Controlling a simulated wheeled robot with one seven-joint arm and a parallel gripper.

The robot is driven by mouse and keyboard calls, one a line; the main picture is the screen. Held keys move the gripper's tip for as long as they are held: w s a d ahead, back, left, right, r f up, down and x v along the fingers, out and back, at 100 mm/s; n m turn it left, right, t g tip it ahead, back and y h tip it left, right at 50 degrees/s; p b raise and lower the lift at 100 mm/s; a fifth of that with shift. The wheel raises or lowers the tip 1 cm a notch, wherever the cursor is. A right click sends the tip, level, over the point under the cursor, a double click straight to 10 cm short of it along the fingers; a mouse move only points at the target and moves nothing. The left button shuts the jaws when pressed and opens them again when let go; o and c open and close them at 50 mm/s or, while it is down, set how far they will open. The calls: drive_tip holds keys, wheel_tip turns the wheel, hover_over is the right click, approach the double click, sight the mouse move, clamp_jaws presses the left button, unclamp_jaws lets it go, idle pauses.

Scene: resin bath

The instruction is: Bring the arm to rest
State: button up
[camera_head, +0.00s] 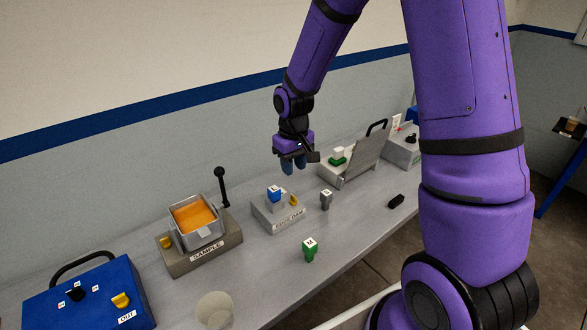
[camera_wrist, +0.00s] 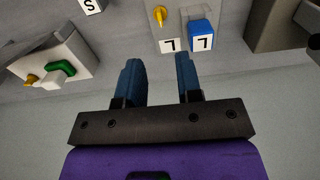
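My gripper (camera_head: 293,165) hangs from my purple arm over the back of the bench, above and clear of the tabletop. In the wrist view its two blue fingers (camera_wrist: 158,62) are apart with nothing between them, so it is open and empty. Below it in the head view is a grey block stand (camera_head: 284,216) bearing a blue-topped piece (camera_head: 274,193) and a yellow knob (camera_head: 294,200). The blue piece also shows in the wrist view (camera_wrist: 201,33), ahead of the fingers and apart from them.
The long grey bench (camera_head: 250,288) also bears an orange-filled tray (camera_head: 196,217) on the SAMPLE stand, a blue box (camera_head: 88,296), a green-topped piece (camera_head: 309,247), a grey piece (camera_head: 326,199), an open-lidded unit (camera_head: 360,160) and a small black object (camera_head: 396,201). A wall stands behind.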

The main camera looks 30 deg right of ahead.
drive_tip(key=shift+r, duration=0.1)
idle(0.3)
drive_tip(key=s+r+t, duration=0.1)
drive_tip(key=s+r, duration=0.3)
drive_tip(key=r, duration=0.6)
drive_tip(key=s+r+m+t, duration=0.1)
drive_tip(key=s+r+t, duration=0.1)
drive_tip(key=s+r, duration=0.6)
drive_tip(key=s+d+r+m+t, duration=0.1)
drive_tip(key=s+r+t, duration=0.1)
drive_tip(key=s+r, duration=0.6)
drive_tip(key=s, duration=0.6)
drive_tip(key=shift+d, duration=0.2)
drive_tip(key=shift+r, duration=0.1)
